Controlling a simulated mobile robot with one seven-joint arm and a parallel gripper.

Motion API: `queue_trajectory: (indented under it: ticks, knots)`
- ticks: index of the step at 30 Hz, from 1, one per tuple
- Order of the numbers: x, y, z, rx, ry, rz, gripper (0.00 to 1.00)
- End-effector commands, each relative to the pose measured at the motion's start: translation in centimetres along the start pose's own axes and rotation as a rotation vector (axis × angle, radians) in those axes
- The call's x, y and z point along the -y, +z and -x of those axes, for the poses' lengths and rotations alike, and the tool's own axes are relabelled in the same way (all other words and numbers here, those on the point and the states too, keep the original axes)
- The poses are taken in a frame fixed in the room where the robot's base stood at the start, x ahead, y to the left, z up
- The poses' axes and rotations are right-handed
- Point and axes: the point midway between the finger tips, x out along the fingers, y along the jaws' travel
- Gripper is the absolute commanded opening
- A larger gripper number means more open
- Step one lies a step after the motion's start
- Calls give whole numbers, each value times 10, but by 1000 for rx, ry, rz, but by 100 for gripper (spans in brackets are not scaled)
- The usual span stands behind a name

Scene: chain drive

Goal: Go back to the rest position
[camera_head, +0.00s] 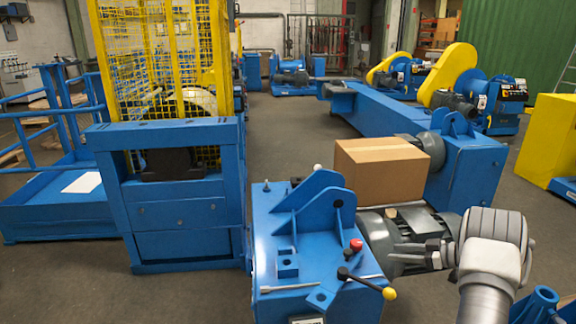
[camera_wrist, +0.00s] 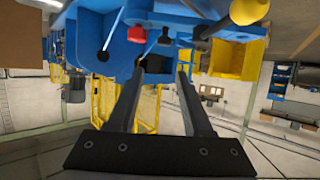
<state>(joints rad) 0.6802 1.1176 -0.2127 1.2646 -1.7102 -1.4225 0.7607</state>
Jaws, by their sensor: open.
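My gripper (camera_head: 408,254) is at the lower right of the head view, over the grey motor beside the blue machine block (camera_head: 270,225). Its fingers point left toward the block. In the wrist view my gripper (camera_wrist: 160,78) shows two dark fingers apart, with nothing held between them. The block carries a red knob (camera_head: 356,244), a lever with a yellow ball (camera_head: 389,293) and a black ball (camera_head: 343,273). The red knob also shows in the wrist view (camera_wrist: 137,34), beyond the fingertips.
A cardboard box (camera_head: 380,170) stands behind the grey motor (camera_head: 395,235). A blue frame with a yellow mesh cage (camera_head: 165,70) stands at the left. A blue beam (camera_head: 385,108) and yellow-guarded machines are at the back right. Grey floor (camera_head: 285,125) is open in the middle.

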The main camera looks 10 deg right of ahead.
Motion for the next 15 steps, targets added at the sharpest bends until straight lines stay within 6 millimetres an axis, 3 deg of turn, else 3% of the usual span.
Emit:
queue_trajectory:
  ticks: [5,9,15]
  knots:
    - [-28,-74,0,4,160,82,50]
    - [-50,-151,7,14,353,142,50]
    - [-56,-250,29,32,602,166,50]
